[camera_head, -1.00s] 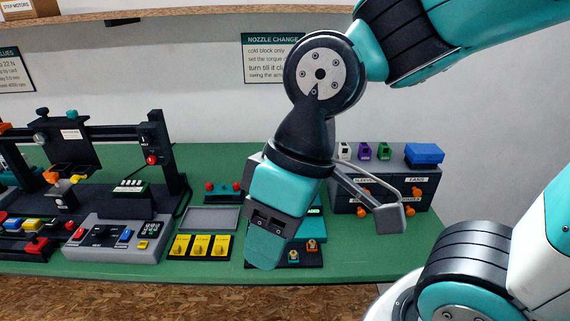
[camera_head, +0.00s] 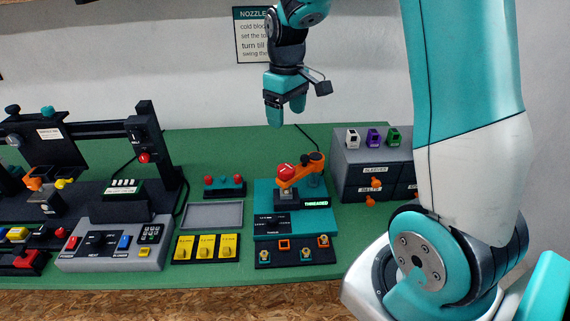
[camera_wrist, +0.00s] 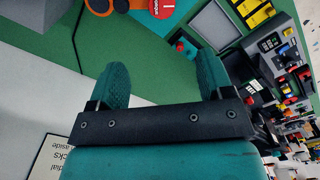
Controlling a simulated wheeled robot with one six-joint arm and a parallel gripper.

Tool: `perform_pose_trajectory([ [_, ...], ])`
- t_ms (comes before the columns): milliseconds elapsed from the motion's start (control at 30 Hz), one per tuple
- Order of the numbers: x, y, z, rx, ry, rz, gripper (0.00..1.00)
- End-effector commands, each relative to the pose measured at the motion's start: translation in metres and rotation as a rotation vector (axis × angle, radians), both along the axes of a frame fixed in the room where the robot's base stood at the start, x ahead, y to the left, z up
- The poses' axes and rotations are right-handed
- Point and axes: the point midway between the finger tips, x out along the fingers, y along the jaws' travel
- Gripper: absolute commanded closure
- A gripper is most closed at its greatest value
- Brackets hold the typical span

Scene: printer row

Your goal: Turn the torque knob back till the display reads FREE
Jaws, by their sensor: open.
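The teal torque station (camera_head: 264,190) stands on the green bench, and its lit display (camera_head: 316,203) reads THREADED. An orange swing arm (camera_head: 299,172) with a red cap (camera_head: 286,171) lies across the station's top. My gripper (camera_head: 284,108) hangs in the air behind and above the station, apart from everything. In the wrist view its two teal fingers (camera_wrist: 163,82) are spread with nothing between them; the torque knob does not show there.
A strip with nozzles (camera_head: 296,250) lies in front of the station. Yellow blocks (camera_head: 206,247) and a grey tray (camera_head: 212,215) are on its left. A grey drawer cabinet (camera_head: 370,178) stands on its right. The back bench left of the station has free room.

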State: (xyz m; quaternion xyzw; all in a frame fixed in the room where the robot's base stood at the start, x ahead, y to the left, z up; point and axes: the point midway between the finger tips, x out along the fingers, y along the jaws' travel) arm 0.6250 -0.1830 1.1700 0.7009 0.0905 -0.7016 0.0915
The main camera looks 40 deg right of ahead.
Motion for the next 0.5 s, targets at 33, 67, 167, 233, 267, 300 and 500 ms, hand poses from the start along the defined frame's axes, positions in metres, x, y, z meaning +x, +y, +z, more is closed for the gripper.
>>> perform_pose_trajectory([
  [33,-0.001,0.001,-0.009,0.001,0.007,0.001,0.26],
  [67,-0.001,0.001,-0.014,0.001,0.007,0.002,0.26],
  [167,-0.001,0.002,-0.037,0.002,0.008,0.003,0.26],
  [233,-0.001,0.003,-0.053,0.003,0.008,0.004,0.26],
  [267,-0.001,0.004,-0.060,0.002,0.007,0.005,0.26],
  [300,-0.001,0.004,-0.069,0.002,0.007,0.005,0.26],
  [500,-0.002,0.004,-0.113,0.003,0.007,0.005,0.26],
])
